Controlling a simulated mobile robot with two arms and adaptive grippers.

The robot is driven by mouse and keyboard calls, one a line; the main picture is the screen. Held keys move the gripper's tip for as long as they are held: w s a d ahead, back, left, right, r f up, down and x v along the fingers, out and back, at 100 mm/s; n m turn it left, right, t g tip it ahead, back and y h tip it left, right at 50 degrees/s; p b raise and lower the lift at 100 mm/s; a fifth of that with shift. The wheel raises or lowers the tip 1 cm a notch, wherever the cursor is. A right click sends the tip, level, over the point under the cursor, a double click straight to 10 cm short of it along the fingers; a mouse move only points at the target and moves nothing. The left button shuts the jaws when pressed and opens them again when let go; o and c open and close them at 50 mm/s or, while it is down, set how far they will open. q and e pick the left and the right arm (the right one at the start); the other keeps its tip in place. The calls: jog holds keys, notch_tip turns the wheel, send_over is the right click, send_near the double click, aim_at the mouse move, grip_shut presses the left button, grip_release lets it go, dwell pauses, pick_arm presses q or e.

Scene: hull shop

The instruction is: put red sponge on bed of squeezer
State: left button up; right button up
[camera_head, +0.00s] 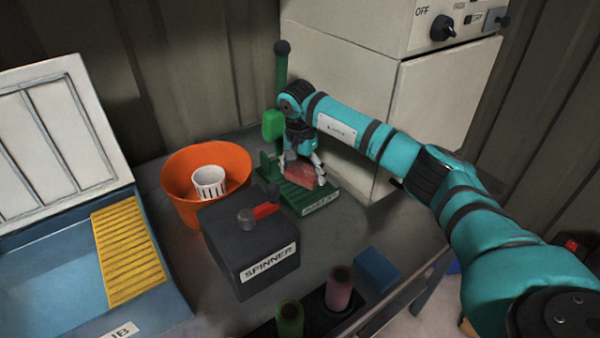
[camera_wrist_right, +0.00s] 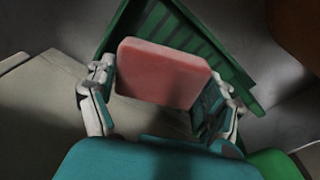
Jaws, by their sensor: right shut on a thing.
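The red sponge (camera_head: 298,172) is a pinkish-red block between the fingers of my right gripper (camera_head: 302,165). In the right wrist view the sponge (camera_wrist_right: 164,72) sits between the two fingers of the right gripper (camera_wrist_right: 160,95), which is shut on it. The squeezer (camera_head: 280,100) is green, with an upright lever topped by a dark knob and a ribbed bed (camera_head: 310,200). The sponge is over the bed; I cannot tell whether it touches it. In the right wrist view the ribbed bed (camera_wrist_right: 205,45) shows behind the sponge. My left gripper is not in view.
A black spinner box (camera_head: 245,240) with a red handle stands in front of the squeezer. An orange bucket (camera_head: 175,200) holding a white basket (camera_head: 209,182) is at its left. A blue tub (camera_head: 50,270) is far left. A blue block (camera_head: 377,268) lies near the table's front edge.

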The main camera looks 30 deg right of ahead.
aim_at(300, 175)
jog(key=shift+w+a, duration=0.1)
jog(key=shift+w, duration=0.75)
jog(key=shift+w+f, duration=0.1)
jog(key=shift+f, duration=0.05)
notch_tip(300, 175, down, 3)
jog(key=shift+r+p, duration=0.1)
jog(key=shift+p, duration=0.8)
jog(key=shift+f, duration=0.35)
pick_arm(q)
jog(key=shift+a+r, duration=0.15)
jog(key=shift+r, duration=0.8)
pick_arm(e)
jog(key=shift+f, duration=0.1)
jog(key=o, duration=0.7)
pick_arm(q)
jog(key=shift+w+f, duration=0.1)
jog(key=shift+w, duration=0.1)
pick_arm(e)
jog(key=shift+o, duration=1.3)
